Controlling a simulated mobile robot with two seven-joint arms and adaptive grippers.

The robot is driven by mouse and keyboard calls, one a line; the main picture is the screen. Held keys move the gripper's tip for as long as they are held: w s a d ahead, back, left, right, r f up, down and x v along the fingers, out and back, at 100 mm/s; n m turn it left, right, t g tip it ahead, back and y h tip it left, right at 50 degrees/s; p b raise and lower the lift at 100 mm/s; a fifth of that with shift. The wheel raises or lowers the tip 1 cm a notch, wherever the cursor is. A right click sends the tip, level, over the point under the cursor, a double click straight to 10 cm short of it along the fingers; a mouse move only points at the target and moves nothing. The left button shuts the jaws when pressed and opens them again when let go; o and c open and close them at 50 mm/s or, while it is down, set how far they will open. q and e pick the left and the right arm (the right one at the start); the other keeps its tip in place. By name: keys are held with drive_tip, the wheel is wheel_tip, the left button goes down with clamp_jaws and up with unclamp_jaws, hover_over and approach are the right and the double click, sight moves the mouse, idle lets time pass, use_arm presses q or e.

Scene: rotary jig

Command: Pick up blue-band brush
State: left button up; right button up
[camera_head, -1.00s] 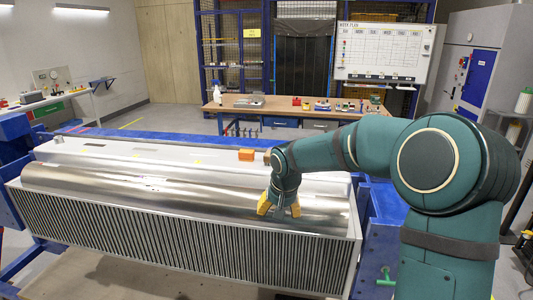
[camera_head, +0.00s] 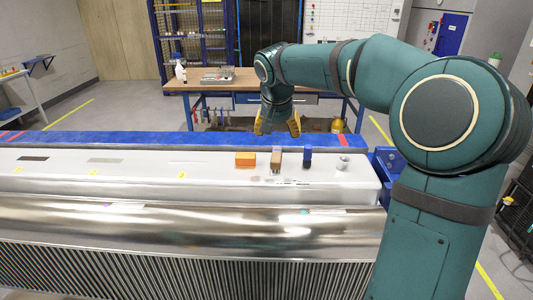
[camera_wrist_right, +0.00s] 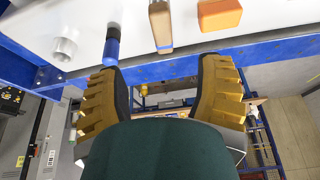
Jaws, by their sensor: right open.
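A slim dark piece with a blue band (camera_head: 308,157) stands on the white top of the machine, near its far edge. It also shows in the right wrist view (camera_wrist_right: 112,45). A tan, wood-coloured piece (camera_head: 276,163) stands just left of it and shows in the wrist view (camera_wrist_right: 160,25) with a thin blue edge at its end. I cannot tell for sure which of the two is the blue-band brush. My right gripper (camera_head: 278,126) has yellow fingers spread apart, pointing down, empty. It is beyond the pieces, over the far blue edge, touching neither. My left gripper is not in view.
An orange block (camera_head: 245,159) lies left of the tan piece, and a light hollow cylinder (camera_head: 343,162) stands to the right. A shiny metal roll (camera_head: 180,225) runs along the near side. A workbench (camera_head: 215,86) stands behind.

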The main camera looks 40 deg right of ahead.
sight(277, 154)
drive_tip(key=x, duration=0.8)
drive_tip(key=shift+b, duration=0.35)
drive_tip(key=shift+w+x, duration=0.15)
drive_tip(key=shift+x, duration=1.3)
drive_tip(key=shift+w+x, duration=0.15)
drive_tip(key=shift+x, duration=1.35)
drive_tip(key=shift+r, duration=0.15)
clamp_jaws()
